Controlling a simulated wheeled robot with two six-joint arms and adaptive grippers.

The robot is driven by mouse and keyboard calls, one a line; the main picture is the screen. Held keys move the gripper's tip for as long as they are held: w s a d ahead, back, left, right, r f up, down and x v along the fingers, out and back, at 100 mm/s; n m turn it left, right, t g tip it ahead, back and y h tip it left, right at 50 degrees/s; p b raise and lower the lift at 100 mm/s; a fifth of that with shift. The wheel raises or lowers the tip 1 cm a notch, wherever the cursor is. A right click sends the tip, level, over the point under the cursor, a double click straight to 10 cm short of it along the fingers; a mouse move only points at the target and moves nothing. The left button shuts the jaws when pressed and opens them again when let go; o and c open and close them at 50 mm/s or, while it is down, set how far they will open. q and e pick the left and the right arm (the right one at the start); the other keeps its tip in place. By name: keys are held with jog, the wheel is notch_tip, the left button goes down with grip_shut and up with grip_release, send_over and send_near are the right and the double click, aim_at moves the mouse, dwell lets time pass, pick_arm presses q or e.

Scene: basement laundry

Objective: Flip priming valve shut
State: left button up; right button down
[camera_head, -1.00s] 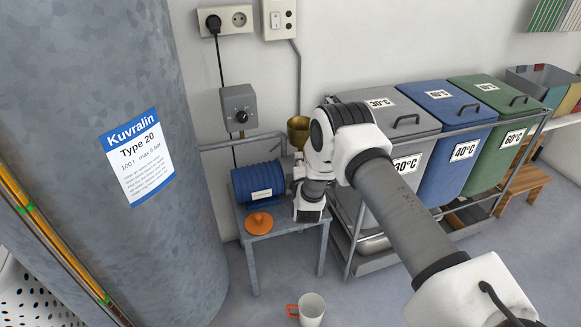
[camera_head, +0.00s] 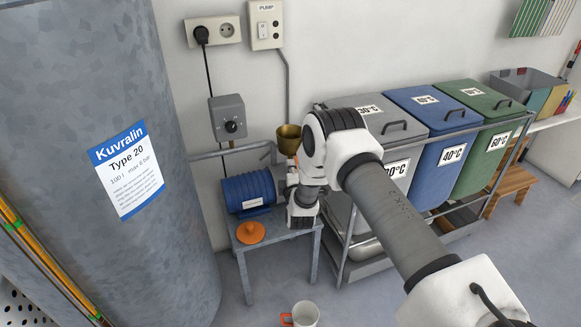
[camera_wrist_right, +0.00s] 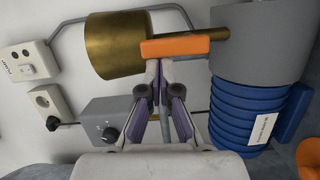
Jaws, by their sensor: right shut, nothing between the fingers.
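The priming valve's orange lever (camera_wrist_right: 175,46) lies crosswise in the right wrist view, in front of a brass pipe between a brass funnel (camera_wrist_right: 117,50) and the grey pump end (camera_wrist_right: 258,45). My right gripper (camera_wrist_right: 157,66) is shut and empty, its fingertips right at the lever's edge. I cannot tell whether they touch it. My left gripper is out of view.
An orange cap (camera_head: 250,232) lies on the table's front. A white mug (camera_head: 304,315) stands on the floor. Laundry bins (camera_head: 395,122) in a rack stand close right of my wrist. A grey tank (camera_head: 160,245) fills the left. A dial box (camera_head: 228,117) hangs behind the pump.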

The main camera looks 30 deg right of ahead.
jog(key=shift+d+r, duration=0.1)
jog(key=d+m+y, duration=0.1)
jog(key=m, duration=0.3)
jog(key=s+d+m+y+p, duration=0.1)
jog(key=d+m, duration=0.1)
jog(key=m, duration=0.2)
jog(key=d+m+g+y+p, duration=0.1)
jog(key=d+m, duration=0.1)
jog(key=m, duration=0.2)
jog(key=shift+s+d+f+y, duration=0.15)
jog(key=shift+f+y, duration=0.1)
jog(key=shift+y, duration=0.05)
jog(key=shift+r, duration=0.1)
jog(key=s+a+r+p, duration=0.4)
jog(key=s+r, duration=0.2)
jog(key=s, duration=0.3)
